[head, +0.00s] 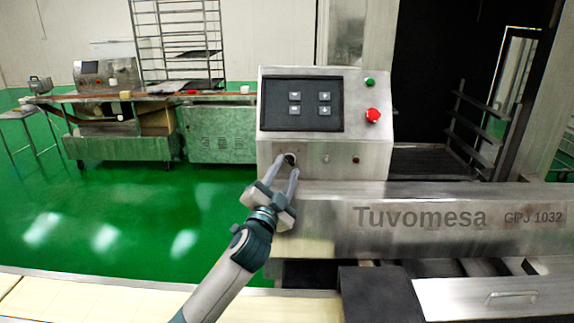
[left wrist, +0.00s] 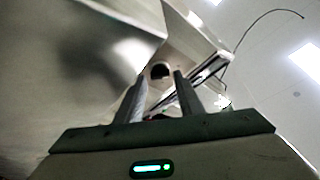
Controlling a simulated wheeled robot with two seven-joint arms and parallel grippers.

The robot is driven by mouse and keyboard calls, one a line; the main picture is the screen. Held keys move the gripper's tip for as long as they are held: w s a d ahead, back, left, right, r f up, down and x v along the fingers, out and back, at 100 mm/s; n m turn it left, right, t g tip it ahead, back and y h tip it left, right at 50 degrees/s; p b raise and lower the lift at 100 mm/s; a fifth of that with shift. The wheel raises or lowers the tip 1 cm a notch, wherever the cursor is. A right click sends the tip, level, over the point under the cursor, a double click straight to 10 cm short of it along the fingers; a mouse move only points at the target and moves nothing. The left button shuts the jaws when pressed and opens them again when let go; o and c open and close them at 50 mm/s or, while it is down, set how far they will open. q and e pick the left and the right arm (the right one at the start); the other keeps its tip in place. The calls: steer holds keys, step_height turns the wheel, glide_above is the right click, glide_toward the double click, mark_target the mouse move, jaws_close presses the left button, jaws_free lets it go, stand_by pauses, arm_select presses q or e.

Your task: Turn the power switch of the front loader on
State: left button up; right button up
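The front loader (head: 325,154) is a steel machine with a control box above a long beam lettered "Tuvomesa GPJ 1032". Its power switch (head: 291,159) is a small dark round knob at the lower left of the box face. In the left wrist view the switch (left wrist: 159,71) shows as a dark round shape between the finger ends. My left gripper (head: 287,164) is at the switch with its two fingers apart, one on either side of it. I cannot tell whether the fingers touch the knob. My right gripper is in neither view.
The box carries a dark panel (head: 301,104) with several buttons, a green button (head: 369,82) and a red emergency knob (head: 373,115). The steel beam (head: 330,222) juts out below the switch. A pale conveyor (head: 90,301) runs along the front left. Green floor lies open behind it.

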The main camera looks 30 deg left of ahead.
arm_select(q)
steer(key=shift+x, duration=0.75)
steer(key=c, duration=0.8)
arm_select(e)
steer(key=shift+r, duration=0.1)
